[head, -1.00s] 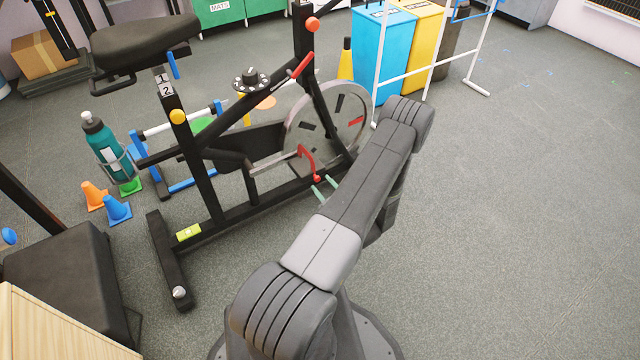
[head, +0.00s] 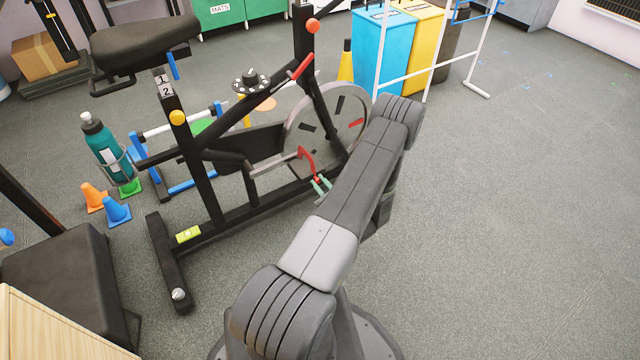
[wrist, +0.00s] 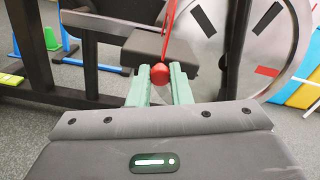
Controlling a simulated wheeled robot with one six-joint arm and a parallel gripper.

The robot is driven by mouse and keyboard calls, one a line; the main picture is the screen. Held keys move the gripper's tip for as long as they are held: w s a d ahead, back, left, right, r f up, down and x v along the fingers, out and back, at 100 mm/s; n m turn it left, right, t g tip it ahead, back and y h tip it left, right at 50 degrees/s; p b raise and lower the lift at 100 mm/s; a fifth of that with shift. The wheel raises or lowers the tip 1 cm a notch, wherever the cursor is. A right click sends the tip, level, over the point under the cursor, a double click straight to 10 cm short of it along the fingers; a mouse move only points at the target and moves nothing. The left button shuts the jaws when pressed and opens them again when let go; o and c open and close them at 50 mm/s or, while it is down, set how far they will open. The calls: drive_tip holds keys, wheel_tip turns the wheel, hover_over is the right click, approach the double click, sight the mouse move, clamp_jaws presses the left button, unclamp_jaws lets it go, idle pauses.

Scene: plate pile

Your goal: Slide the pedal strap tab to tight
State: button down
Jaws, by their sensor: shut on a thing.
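A red strap (head: 308,160) hangs at the pedal and ends in a round red tab (wrist: 160,73). In the wrist view the dark pedal block (wrist: 155,50) sits just behind the tab. My gripper (wrist: 160,80) has pale green fingers, one on each side of the red tab, and is shut on it. The fingers also show in the head view (head: 321,187), partly hidden by my arm.
Blue (head: 380,50) and yellow (head: 422,40) bins and a white rail frame (head: 410,72) stand behind. The bike's black base bar (head: 170,260) lies near the front. The floor at right is clear.

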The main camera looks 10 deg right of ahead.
sight(319, 182)
drive_tip(key=v, duration=0.3)
drive_tip(key=shift+s+b, duration=0.15)
drive_tip(key=shift+b, duration=0.15)
drive_tip(key=c, duration=1.3)
unclamp_jaws()
drive_tip(key=shift+d, duration=0.1)
drive_tip(key=p+v, duration=0.2)
drive_tip(key=v, duration=1.1)
drive_tip(key=shift+s, duration=0.4)
drive_tip(key=b+x, duration=0.1)
drive_tip(key=x, duration=1.4)
drive_tip(key=shift+d+b, duration=0.15)
drive_tip(key=shift+b, duration=0.25)
